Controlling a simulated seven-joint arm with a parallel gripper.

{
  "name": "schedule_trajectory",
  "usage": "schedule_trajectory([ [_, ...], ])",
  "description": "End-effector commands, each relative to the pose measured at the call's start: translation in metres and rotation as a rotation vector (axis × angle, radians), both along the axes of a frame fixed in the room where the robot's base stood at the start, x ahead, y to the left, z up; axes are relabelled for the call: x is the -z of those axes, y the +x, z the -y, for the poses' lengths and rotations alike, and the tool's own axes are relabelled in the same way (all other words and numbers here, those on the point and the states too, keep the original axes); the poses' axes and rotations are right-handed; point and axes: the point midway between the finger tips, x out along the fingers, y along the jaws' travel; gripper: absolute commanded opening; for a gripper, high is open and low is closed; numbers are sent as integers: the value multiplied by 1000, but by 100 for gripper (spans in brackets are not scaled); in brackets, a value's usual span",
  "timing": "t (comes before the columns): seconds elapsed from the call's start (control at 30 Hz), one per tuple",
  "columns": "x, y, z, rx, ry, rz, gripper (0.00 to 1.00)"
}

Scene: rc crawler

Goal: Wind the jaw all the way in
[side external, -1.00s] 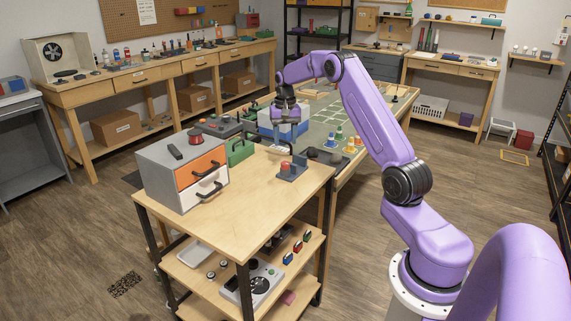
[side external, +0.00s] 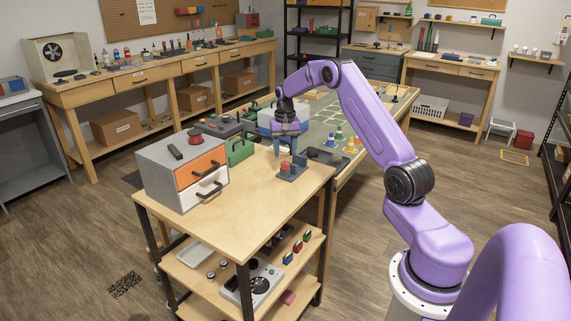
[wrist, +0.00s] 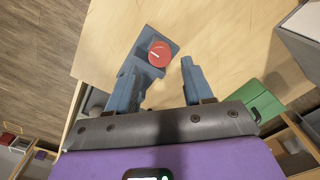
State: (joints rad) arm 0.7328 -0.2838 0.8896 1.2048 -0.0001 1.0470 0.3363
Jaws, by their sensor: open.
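A small blue-grey vise (side external: 293,172) stands on the wooden cart top near its far right corner. It has a red round knob (side external: 285,167). In the wrist view the knob (wrist: 160,54) shows a pale line across its face, and the vise base (wrist: 150,43) extends around it. My gripper (side external: 287,152) is above the vise, pointing down. In the wrist view its two blue-grey fingers (wrist: 158,68) are spread apart with nothing between them; the knob appears just beyond the tips. The left finger overlaps part of the vise, and I cannot make out the jaw's gap.
A grey cabinet (side external: 157,168) with orange and white drawers stands on the cart's left. A green box (side external: 239,150) stands behind it. The cart top (side external: 240,205) is clear in front of the vise. A table (side external: 345,125) with small cones adjoins behind.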

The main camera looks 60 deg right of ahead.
Motion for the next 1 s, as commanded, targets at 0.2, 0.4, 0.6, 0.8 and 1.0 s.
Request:
schedule_trajectory([
  [0.2, 10, 0, 0, 0, 1, -2, 51],
  [0.4, 18, 0, 0, -1, 1, -1, 51],
  [0.6, 27, 0, 0, 0, 1, -2, 51],
  [0.8, 35, 0, 0, 0, 0, 0, 51],
  [1.0, 40, 0, 0, 0, 1, -1, 51],
])
